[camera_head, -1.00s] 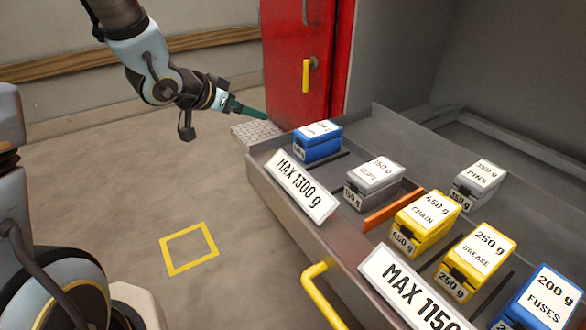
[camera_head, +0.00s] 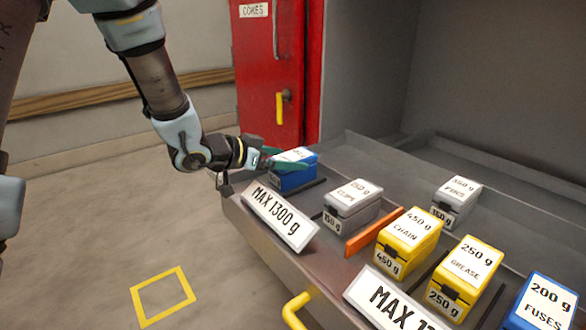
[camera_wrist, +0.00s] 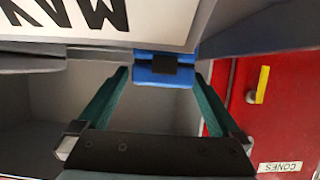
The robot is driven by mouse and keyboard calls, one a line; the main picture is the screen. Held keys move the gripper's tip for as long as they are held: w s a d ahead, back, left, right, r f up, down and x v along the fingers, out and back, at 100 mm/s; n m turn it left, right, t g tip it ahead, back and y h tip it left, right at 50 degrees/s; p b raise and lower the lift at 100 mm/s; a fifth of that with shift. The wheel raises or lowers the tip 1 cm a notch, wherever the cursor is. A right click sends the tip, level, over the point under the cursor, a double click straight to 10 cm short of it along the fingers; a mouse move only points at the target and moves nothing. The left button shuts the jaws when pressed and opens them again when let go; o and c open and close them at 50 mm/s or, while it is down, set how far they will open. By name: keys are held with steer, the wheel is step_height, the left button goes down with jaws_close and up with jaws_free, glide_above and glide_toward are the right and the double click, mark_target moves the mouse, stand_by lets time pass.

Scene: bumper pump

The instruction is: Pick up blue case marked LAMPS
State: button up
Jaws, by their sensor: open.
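A blue case (camera_head: 297,178) with a white top label sits in the left part of the grey tray, behind the MAX 1300 g sign; its lettering cannot be read here. My gripper (camera_head: 280,160) is at its left side in the head view, with green fingers overlapping part of its top. In the wrist view, the blue case (camera_wrist: 163,74) shows a dark latch between the spread fingers of my gripper (camera_wrist: 162,84). The gripper is open, with gaps showing beside the case. Whether any finger touches it cannot be told.
The MAX 1300 g sign (camera_head: 279,218) stands close at the tray's front edge. A grey CLIPS case (camera_head: 351,206) is to the right, then an orange divider (camera_head: 373,232) and a yellow CHAIN case (camera_head: 408,242). A red door (camera_head: 268,75) stands behind.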

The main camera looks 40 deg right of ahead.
steer(key=shift+x, duration=1.45)
steer(key=shift+w, duration=0.1)
steer(key=shift+c, duration=0.2)
jaws_close()
